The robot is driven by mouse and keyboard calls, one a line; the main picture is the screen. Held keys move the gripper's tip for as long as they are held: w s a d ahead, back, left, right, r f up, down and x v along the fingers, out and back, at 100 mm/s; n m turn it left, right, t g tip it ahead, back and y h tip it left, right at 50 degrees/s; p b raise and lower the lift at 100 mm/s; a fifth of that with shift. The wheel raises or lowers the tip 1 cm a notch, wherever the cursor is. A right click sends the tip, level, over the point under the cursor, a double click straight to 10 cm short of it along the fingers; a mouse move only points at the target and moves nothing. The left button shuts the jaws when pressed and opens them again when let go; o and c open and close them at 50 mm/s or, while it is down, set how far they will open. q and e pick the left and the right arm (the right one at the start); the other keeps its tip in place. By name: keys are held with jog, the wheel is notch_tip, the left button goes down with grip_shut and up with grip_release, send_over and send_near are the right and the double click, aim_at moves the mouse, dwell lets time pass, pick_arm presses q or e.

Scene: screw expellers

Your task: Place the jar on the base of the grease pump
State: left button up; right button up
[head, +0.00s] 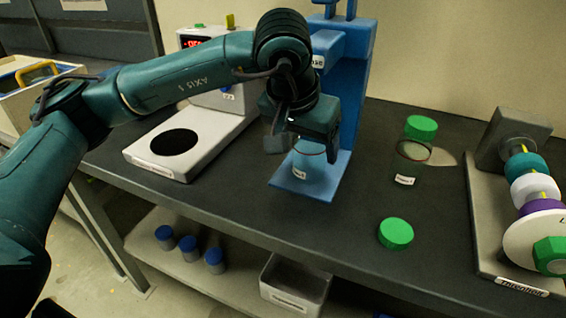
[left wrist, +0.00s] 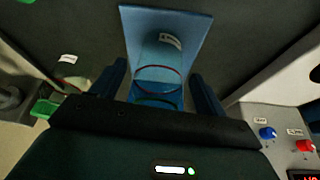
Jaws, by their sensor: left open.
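The clear jar (head: 310,164) with a white label stands upright on the flat blue base (head: 322,187) of the grease pump (head: 350,85). In the left wrist view the jar (left wrist: 161,60), with a thin red ring near its rim, shows over the blue base plate (left wrist: 190,24). My left gripper (head: 305,148) is over the jar's top, pointing down. In the left wrist view its two fingers (left wrist: 160,85) are apart, one on each side of the jar. It is open; whether a finger touches the jar I cannot tell. My right gripper is out of view.
Another clear jar (head: 410,165) stands to the right, with a green lid (head: 421,127) by it. A second green lid (head: 396,233) lies nearer the front edge. A white machine (head: 160,152) stands left, a screw expeller (head: 520,190) right.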

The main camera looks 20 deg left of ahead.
pick_arm(q)
jog(key=s, duration=0.3)
jog(key=s+a, duration=0.1)
jog(key=s, duration=0.3)
jog(key=s+a, duration=0.1)
jog(key=s, duration=0.3)
jog(key=shift+s+r+b, duration=0.1)
jog(key=shift+b, duration=0.3)
jog(key=shift+s, duration=0.4)
